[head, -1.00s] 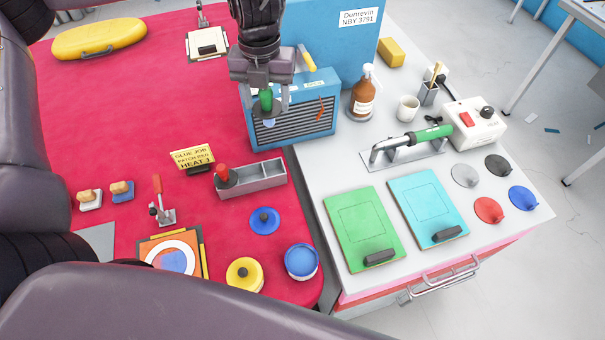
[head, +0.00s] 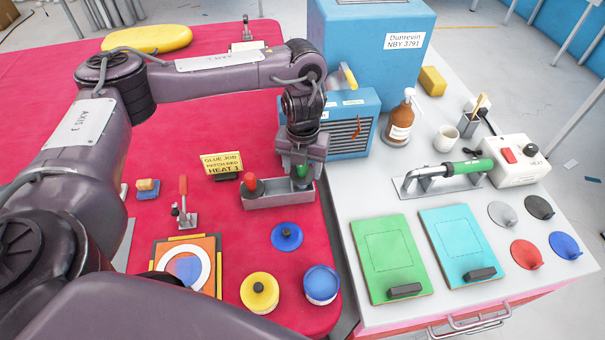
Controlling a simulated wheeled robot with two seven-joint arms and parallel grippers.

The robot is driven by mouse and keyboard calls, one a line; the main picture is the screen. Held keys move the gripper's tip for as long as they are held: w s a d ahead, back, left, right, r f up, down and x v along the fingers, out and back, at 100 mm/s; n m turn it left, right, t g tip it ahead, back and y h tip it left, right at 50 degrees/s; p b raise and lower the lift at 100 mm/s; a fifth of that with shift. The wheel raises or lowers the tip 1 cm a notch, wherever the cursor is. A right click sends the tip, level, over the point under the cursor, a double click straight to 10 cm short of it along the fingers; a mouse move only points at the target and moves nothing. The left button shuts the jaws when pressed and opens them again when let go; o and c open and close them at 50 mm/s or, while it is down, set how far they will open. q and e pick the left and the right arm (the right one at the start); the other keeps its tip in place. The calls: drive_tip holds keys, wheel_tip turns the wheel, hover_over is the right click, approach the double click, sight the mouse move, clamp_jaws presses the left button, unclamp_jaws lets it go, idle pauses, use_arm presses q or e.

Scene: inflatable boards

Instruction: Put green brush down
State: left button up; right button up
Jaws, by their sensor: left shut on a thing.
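My left gripper (head: 301,176) is shut on the green brush (head: 301,170), whose green handle shows between the fingers. The gripper is at the right end of the grey metal tray (head: 280,200). The brush's lower end is hidden, so I cannot tell whether it touches the tray floor. A red-handled brush (head: 250,184) stands at the tray's left end. My right gripper is not in view.
A yellow sign (head: 222,163) stands behind the tray at the left. A blue heater (head: 349,135) is close behind the gripper. A blue lid (head: 286,236), a yellow pot (head: 259,291) and a blue pot (head: 321,284) are in front on the red mat.

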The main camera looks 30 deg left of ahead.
sight(302, 177)
use_arm(q)
drive_tip(key=shift+f, duration=1.2)
drive_tip(key=shift+s+f+b, duration=0.1)
drive_tip(key=shift+f+b, duration=0.4)
drive_tip(key=shift+f, duration=0.05)
drive_tip(key=o, duration=0.9)
drive_tip(key=shift+r+p, duration=0.4)
drive_tip(key=shift+r, duration=0.15)
drive_tip(key=r+p, duration=0.1)
drive_tip(key=r, duration=0.4)
drive_tip(key=r+p, duration=0.1)
drive_tip(key=r, duration=0.4)
drive_tip(key=shift+w+r, duration=0.2)
drive_tip(key=shift+r, duration=0.85)
